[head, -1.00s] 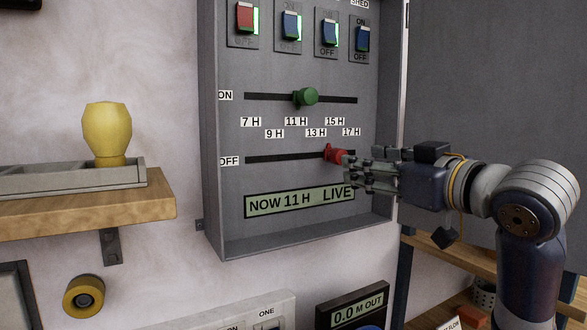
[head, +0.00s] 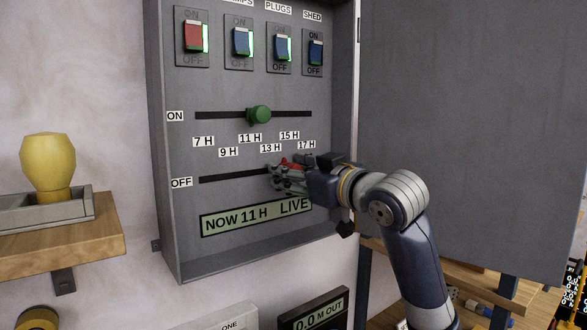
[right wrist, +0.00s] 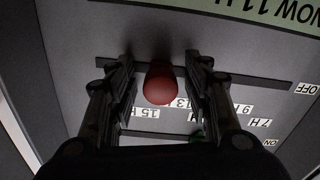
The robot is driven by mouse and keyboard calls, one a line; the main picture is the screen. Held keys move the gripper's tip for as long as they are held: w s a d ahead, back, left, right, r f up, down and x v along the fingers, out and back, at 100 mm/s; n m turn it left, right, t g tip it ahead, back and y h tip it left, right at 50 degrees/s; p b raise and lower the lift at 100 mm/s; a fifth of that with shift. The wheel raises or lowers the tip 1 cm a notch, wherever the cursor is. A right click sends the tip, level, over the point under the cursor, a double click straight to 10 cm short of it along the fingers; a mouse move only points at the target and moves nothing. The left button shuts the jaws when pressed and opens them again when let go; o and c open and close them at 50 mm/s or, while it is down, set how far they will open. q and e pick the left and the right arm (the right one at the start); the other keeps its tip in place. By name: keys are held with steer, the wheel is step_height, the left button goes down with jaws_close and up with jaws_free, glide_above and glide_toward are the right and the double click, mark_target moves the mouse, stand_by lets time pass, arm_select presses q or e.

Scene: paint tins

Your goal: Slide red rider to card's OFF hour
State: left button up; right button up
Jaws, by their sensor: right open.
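The red rider (right wrist: 160,84) sits on the lower OFF slot (head: 222,177), around the 13 H to 15 H labels. In the right wrist view it stands between the two fingers of my right gripper (right wrist: 160,88), with a gap on each side. In the head view the gripper (head: 280,178) covers most of the rider, and only a bit of red (head: 292,163) shows. My right gripper is open. The green rider (head: 259,115) is on the upper ON slot, above the 11 H label (head: 250,138). No card can be made out. My left gripper is out of view.
The grey panel box holds a row of switches, one red (head: 194,37) and the others blue. Its display (head: 256,215) reads NOW 11 H LIVE. A wooden shelf (head: 95,240) with a yellow object (head: 48,165) juts out at left. An open grey door (head: 460,130) stands at right.

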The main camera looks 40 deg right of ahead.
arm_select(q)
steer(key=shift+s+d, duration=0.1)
arm_select(e)
steer(key=shift+c, duration=0.5)
jaws_close()
steer(key=shift+a+r, duration=0.1)
steer(key=shift+a, duration=0.25)
steer(key=shift+w+a+p, duration=0.15)
steer(key=shift+a+p, duration=0.4)
steer(key=shift+a, duration=0.55)
steer(key=shift+o, duration=0.3)
jaws_free()
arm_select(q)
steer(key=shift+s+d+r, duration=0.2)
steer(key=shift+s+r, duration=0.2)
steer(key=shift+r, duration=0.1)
arm_select(e)
steer(key=shift+o, duration=0.2)
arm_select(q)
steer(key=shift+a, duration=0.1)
